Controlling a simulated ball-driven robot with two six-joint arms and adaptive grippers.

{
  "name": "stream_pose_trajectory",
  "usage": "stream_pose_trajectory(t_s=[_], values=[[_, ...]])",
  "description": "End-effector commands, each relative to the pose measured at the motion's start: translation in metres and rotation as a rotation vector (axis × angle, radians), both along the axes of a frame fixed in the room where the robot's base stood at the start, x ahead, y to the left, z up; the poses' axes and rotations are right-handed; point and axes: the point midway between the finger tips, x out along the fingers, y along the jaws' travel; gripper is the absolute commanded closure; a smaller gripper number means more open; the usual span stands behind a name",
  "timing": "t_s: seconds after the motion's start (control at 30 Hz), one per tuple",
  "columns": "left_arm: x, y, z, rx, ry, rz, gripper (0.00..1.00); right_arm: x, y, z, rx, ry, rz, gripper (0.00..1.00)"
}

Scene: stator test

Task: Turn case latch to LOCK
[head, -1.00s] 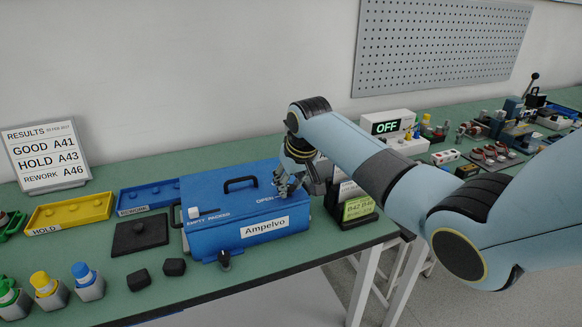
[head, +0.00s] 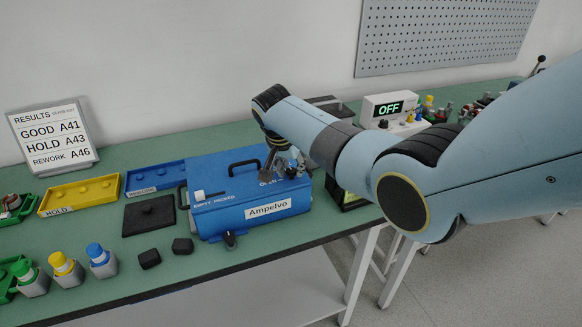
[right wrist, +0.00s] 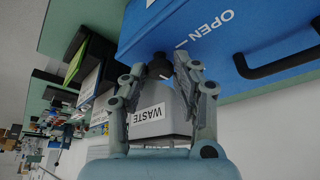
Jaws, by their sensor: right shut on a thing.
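The case (head: 225,220) is a blue box labelled Ampelvo on the green bench, with a black carry handle (head: 243,163) on its lid. My right gripper (head: 280,172) is over the right end of the lid, beside the OPEN lettering, and hides the latch in the head view. In the right wrist view, a dark round knob, seemingly the latch (right wrist: 158,67), lies between the fingertips of my right gripper (right wrist: 155,75). The gripper is shut on it. The OPEN lettering (right wrist: 212,25) and a white mark are close by. The LOCK lettering is not visible. My left gripper is out of view.
A grey bin labelled WASTE (right wrist: 160,110) shows beyond the fingers in the right wrist view. A black plate (head: 150,215), two black blocks and capped bottles (head: 102,262) stand left of the case.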

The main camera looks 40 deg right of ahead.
Motion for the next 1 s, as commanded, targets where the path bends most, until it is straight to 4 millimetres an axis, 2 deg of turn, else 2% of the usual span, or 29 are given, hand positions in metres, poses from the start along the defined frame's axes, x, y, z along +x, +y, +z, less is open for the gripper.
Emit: stream_pose_trajectory(t_s=[0.23,0.7,0.73,0.87,1.0], values=[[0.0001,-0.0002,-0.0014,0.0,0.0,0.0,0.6,0.0017,0.0002,0.001,0.0,-0.004,-0.06,1.0],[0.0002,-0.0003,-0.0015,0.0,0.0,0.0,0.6,0.0017,-0.0001,0.0014,0.0,-0.004,-0.07,1.0],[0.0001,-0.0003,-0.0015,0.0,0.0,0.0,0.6,0.0017,-0.0001,0.0014,0.0,-0.004,-0.07,0.68],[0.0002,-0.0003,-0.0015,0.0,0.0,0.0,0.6,0.0015,0.0,0.0011,0.0,-0.004,-0.07,0.51],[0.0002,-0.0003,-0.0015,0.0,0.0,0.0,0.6,0.001,0.0,0.0007,0.0,-0.002,-0.07,0.49]])
